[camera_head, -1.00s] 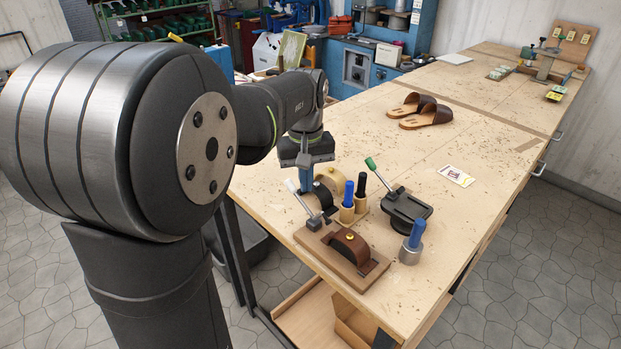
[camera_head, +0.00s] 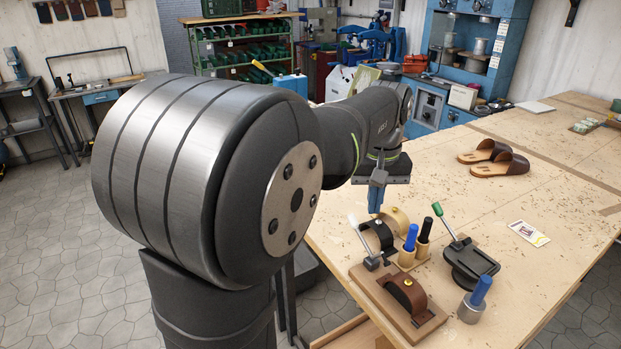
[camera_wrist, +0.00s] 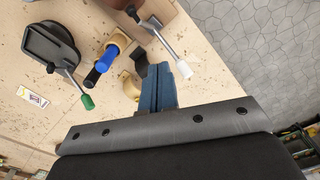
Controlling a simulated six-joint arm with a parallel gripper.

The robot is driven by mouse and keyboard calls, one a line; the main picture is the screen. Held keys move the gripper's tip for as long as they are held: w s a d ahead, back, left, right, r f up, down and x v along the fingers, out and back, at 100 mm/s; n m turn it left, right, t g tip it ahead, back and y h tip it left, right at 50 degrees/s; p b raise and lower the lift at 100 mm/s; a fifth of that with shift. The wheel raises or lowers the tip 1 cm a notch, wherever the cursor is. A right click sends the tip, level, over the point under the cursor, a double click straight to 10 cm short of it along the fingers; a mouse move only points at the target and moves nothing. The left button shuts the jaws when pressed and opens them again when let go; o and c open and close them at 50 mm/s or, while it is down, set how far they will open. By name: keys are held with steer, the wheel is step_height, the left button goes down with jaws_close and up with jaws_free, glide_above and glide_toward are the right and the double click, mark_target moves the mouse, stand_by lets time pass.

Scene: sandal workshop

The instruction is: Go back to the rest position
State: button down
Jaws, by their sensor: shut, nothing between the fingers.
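My gripper (camera_head: 376,199) hangs above the near left part of the workbench (camera_head: 560,215), its blue fingers pointing down. In the wrist view my gripper (camera_wrist: 166,72) shows its fingers together with nothing between them. Behind and below it stand a black curved strap piece (camera_head: 377,236) and a tan one (camera_head: 396,219). In the head view my arm covers part of the room behind it.
Near the gripper are a white-handled lever (camera_head: 358,232), a brown strap on a wooden base (camera_head: 405,293), blue- and black-handled tools (camera_head: 411,238), a green-handled clamp (camera_head: 470,262) and another blue-handled tool (camera_head: 476,298). Brown sandals (camera_head: 495,160) lie farther back. The bench's middle is clear.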

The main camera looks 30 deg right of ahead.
glide_above(366, 245)
steer(key=f, duration=0.7)
steer(key=shift+w, duration=0.25)
steer(key=shift+s, duration=0.3)
